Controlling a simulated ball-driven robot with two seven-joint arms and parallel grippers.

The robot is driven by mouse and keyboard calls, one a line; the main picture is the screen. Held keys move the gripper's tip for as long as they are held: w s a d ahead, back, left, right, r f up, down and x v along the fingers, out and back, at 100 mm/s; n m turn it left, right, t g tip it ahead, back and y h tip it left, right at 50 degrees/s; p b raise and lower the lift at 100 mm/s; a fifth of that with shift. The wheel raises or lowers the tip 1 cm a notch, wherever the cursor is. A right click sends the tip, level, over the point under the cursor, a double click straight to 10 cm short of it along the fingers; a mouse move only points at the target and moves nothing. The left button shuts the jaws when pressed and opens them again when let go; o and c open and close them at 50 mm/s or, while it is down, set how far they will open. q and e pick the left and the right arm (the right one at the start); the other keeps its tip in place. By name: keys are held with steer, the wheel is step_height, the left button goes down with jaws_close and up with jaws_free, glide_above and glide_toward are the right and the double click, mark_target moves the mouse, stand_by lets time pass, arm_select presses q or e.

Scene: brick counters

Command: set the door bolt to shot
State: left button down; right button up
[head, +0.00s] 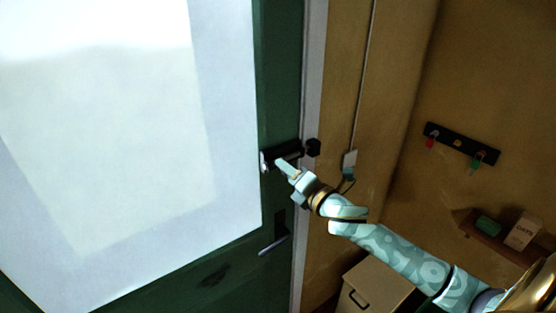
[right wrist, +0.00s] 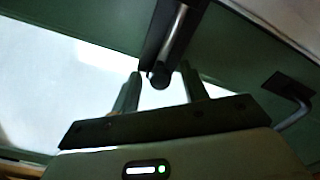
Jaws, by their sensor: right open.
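The door bolt (head: 283,152) is a dark housing on the green door's right stile, with a pale end at its left. A black keeper (head: 313,147) sits on the frame to its right, and I see no bar clearly bridging the small gap. My right gripper (head: 283,168) is open just below the bolt. In the right wrist view the bolt's metal bar (right wrist: 176,32) runs in its dark mount, and its round dark knob (right wrist: 160,76) appears between the open fingertips (right wrist: 163,80). I cannot tell whether they touch it. My left gripper is out of view.
A door handle (head: 272,245) sits below the bolt, also in the right wrist view (right wrist: 292,100). On the wall are a cable box (head: 349,163), a key rack (head: 462,143) and a shelf (head: 500,240). A brown cabinet (head: 375,288) stands below my right arm.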

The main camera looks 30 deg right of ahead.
mark_target(291, 157)
steer(key=w, duration=0.5)
steer(key=shift+a, duration=0.2)
jaws_close()
steer(key=shift+w+d, duration=0.15)
steer(key=shift+d, duration=1.85)
jaws_free()
steer(key=shift+d, duration=0.15)
